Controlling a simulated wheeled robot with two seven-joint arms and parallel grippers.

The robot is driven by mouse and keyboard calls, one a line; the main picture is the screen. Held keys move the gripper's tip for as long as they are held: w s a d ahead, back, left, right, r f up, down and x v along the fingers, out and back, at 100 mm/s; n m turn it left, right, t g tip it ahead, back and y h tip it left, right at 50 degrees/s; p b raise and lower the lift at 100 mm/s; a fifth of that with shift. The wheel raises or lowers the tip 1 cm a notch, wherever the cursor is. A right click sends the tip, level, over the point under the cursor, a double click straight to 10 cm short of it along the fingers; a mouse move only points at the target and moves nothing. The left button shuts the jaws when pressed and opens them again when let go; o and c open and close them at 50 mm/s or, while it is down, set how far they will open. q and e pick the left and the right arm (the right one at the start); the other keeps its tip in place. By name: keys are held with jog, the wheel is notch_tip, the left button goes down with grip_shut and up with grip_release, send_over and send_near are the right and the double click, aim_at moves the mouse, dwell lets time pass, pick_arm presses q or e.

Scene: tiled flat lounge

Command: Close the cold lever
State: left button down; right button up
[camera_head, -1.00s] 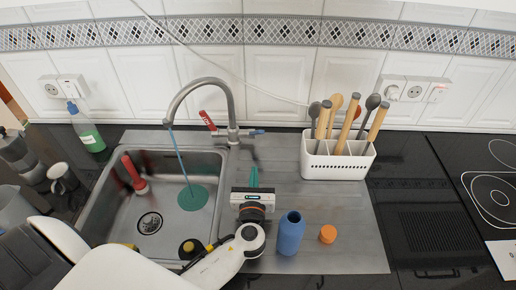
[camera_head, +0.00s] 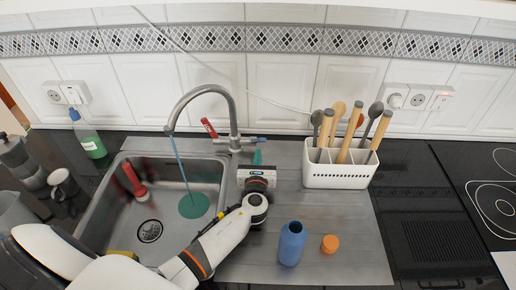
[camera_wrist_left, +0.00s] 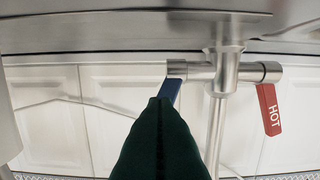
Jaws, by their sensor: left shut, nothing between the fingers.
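The tap (camera_head: 232,110) stands behind the sink with a blue stream running from its spout into the basin. The red hot lever (camera_head: 209,128) is on the left, tilted up. My left gripper (camera_head: 258,156), with dark green fingers, is shut and empty just in front of the cold lever. In the left wrist view, which is upside down, the fingertips (camera_wrist_left: 160,101) overlap the blue lever (camera_wrist_left: 173,89); I cannot tell whether they touch. The red lever marked HOT (camera_wrist_left: 269,110) is to the right.
A white utensil holder (camera_head: 338,173) stands right of the tap. A blue bottle (camera_head: 291,245) and an orange cap (camera_head: 329,244) are on the drainboard. The sink (camera_head: 125,215) is at left, with a green soap bottle (camera_head: 90,138) beyond it.

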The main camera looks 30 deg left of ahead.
aim_at(258, 139)
pick_arm(q)
jog(key=shift+w+a+r, duration=0.3)
jog(key=shift+w+r, duration=0.25)
jog(key=shift+r, duration=0.1)
jog(key=shift+r+p, duration=0.15)
jog(key=shift+p, duration=0.2)
jog(key=shift+w+a+r+p, duration=0.2)
jog(key=shift+w+r+p, duration=0.2)
jog(key=shift+r+p, duration=0.2)
jog(key=shift+w+a+r+p, duration=0.15)
jog(key=shift+w+r+p, duration=0.3)
jog(key=shift+r, duration=0.25)
jog(key=shift+w+a+r+p, duration=0.35)
jog(key=shift+w+r, duration=0.2)
jog(key=shift+w, duration=0.05)
jog(key=shift+w+a+r, duration=0.3)
jog(key=shift+w+r, duration=0.1)
jog(key=shift+w, duration=0.35)
jog(key=shift+w+r, duration=0.1)
jog(key=shift+a+r, duration=0.1)
